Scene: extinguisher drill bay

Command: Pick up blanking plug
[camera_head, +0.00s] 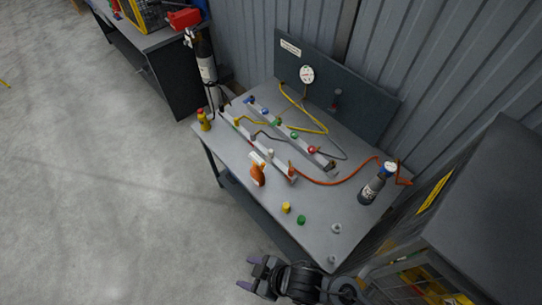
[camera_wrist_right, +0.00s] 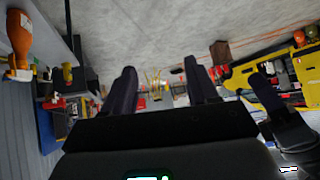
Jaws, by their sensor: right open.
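The blanking plug cannot be told for certain among the small fittings on the grey workbench (camera_head: 230,150). Near its front edge stand a yellow fitting (camera_head: 286,208), a green cap (camera_head: 301,220) and two small grey fittings, one farther back (camera_head: 336,228) and one at the front corner (camera_head: 332,259). My right gripper (camera_head: 249,273) is open and empty, out over the floor in front of the bench and apart from these pieces. Its two dark fingers also show spread in the right wrist view (camera_wrist_right: 162,90), with nothing between them. My left gripper is not in view.
A dark cylinder with a gauge (camera_head: 374,186) and an orange hose stand at the right. A dark cabinet (camera_head: 480,210) borders the bench.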

